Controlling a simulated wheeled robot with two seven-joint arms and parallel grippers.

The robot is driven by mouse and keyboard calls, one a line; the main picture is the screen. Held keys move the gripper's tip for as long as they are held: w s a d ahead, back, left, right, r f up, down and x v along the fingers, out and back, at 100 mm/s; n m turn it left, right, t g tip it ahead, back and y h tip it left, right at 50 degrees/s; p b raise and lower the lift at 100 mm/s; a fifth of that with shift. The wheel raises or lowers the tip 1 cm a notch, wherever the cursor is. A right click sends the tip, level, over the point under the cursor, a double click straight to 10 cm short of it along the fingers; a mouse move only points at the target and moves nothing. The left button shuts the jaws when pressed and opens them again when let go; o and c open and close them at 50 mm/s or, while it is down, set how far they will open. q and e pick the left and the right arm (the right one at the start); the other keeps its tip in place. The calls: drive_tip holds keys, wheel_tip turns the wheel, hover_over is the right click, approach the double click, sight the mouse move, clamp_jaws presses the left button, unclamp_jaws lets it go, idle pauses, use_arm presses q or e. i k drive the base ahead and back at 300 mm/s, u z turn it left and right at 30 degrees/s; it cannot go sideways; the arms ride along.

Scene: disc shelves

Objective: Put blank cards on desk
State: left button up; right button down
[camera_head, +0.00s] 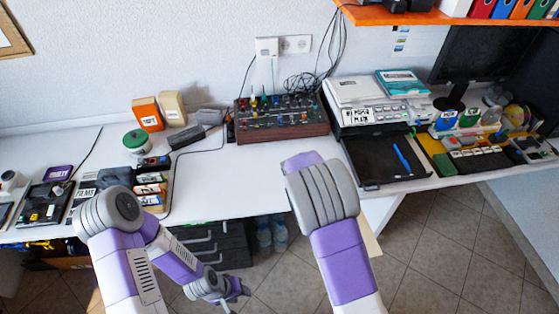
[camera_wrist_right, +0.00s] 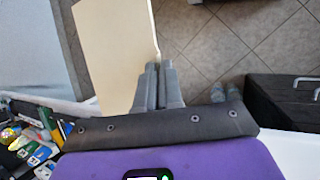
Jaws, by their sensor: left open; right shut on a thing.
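A plain cream card-like sheet (camera_wrist_right: 112,45), which looks like the blank cards, is held in my right gripper (camera_wrist_right: 158,66). The fingers are closed at its edge, and the tiled floor shows behind it. In the head view a strip of the cream sheet (camera_head: 369,238) shows beside my right forearm, in front of the desk edge; the right gripper itself is hidden there. My left gripper (camera_head: 238,294) is open and empty, low in front of the desk. The white desk (camera_head: 240,178) runs along the wall.
A mixer (camera_head: 282,118), a printer (camera_head: 370,100) and a black tray (camera_head: 385,160) with a blue pen stand at the desk's middle and right. Boxes (camera_head: 147,114) and small items crowd the left. The desk front between them is clear. Black drawers (camera_head: 225,248) stand below.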

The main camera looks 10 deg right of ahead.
sight(217, 186)
drive_tip(key=u, duration=0.45)
drive_tip(key=i, duration=0.85)
drive_tip(key=u, duration=0.75)
